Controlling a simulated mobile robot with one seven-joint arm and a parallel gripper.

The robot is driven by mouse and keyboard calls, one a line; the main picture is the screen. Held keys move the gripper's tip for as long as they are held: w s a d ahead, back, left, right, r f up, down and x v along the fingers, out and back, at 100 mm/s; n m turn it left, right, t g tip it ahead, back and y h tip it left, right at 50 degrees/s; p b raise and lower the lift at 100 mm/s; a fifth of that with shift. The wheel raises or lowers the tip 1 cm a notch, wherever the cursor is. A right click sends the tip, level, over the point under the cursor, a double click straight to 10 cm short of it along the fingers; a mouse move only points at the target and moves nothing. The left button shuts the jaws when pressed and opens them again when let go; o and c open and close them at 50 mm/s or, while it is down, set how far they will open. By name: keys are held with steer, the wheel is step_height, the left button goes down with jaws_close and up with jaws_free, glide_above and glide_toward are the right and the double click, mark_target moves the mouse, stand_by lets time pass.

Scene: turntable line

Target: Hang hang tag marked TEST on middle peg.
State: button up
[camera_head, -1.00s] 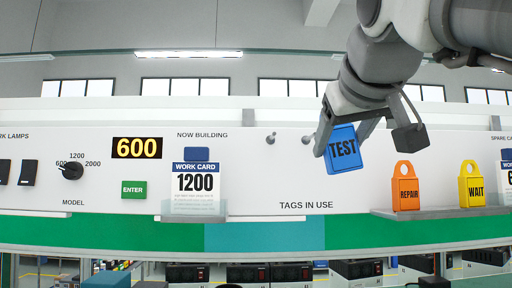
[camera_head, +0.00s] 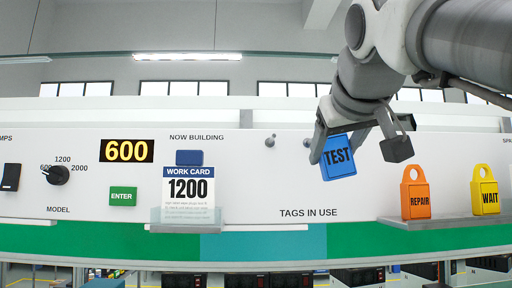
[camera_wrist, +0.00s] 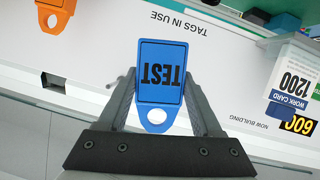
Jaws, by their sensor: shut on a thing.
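The blue hang tag marked TEST (camera_head: 338,160) is held by my gripper (camera_head: 356,150) in front of the white panel. In the wrist view the tag (camera_wrist: 161,72) sits between the two fingers (camera_wrist: 161,88), its holed end toward the gripper and its lettering upside down. Two small pegs show on the panel above TAGS IN USE: a left one (camera_head: 270,142) and one to its right (camera_head: 306,142), just left of the tag. Both look bare. Any further peg to the right is hidden behind my gripper and the tag.
An orange REPAIR tag (camera_head: 415,196) and a yellow WAIT tag (camera_head: 485,194) stand on a grey ledge (camera_head: 452,221) at right. A WORK CARD 1200 (camera_head: 188,189) stands in a holder at left. The display (camera_head: 127,151) reads 600. The panel below the pegs is clear.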

steer(key=shift+w+a+r+p+x, duration=0.1)
steer(key=shift+r+p+x, duration=0.1)
steer(key=shift+x, duration=0.95)
steer(key=shift+w+a+r+p+x, duration=0.1)
steer(key=shift+r+x, duration=0.15)
steer(key=shift+x, duration=0.9)
steer(key=shift+w+a+r+p+x, duration=0.1)
steer(key=shift+r+x, duration=0.1)
steer(key=shift+x, duration=0.9)
steer(key=o, duration=1.4)
